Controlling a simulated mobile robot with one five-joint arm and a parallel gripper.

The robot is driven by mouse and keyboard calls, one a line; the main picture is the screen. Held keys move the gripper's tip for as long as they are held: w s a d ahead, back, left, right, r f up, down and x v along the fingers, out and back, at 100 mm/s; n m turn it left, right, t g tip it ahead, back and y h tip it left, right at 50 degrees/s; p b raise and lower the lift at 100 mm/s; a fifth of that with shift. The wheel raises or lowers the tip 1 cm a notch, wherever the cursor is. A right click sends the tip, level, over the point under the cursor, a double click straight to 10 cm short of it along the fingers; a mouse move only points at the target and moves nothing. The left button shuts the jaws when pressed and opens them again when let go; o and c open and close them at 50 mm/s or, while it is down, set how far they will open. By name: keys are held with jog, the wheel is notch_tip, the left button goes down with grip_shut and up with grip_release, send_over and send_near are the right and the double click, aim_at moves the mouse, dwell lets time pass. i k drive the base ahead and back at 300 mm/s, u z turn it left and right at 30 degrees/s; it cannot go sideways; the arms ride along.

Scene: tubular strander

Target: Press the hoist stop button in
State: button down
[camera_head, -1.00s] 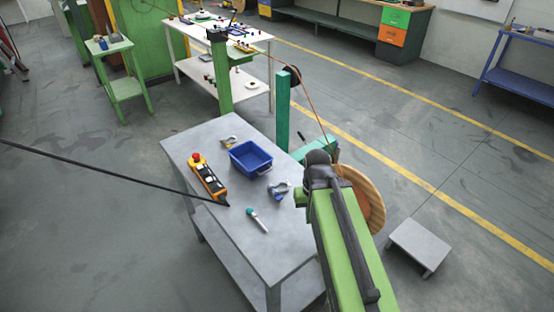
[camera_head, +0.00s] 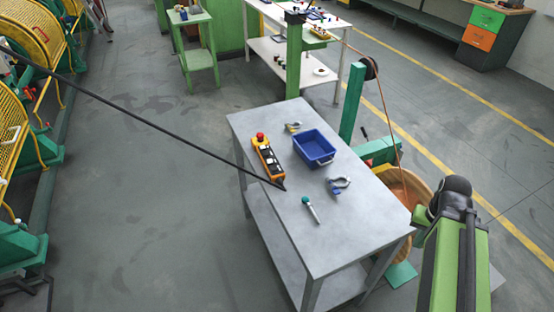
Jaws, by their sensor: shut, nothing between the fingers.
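The yellow hoist pendant (camera_head: 267,160) lies on the grey table (camera_head: 290,225), near its left edge. Its red stop button (camera_head: 260,136) is at the far end and faces up. Whether the button is in or out is too small to tell. A black cable (camera_head: 150,118) runs from the pendant's near end up to the left. My green arm with its black joint shows at the lower right, beside the table's right corner and well apart from the pendant. My gripper is not in view.
A blue bin (camera_head: 314,147), a shackle (camera_head: 337,186), a smaller shackle (camera_head: 292,127) and a teal-capped marker (camera_head: 310,208) lie on the table. A wooden reel (camera_head: 408,190) stands behind its right side. Yellow-guarded machines (camera_head: 30,90) stand far left. Floor left of the table is clear.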

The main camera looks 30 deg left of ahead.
aim_at(260, 135)
jog(key=z, duration=0.2)
jog(key=k, duration=0.75)
jog(key=u, duration=1.25)
jog(key=i, duration=1)
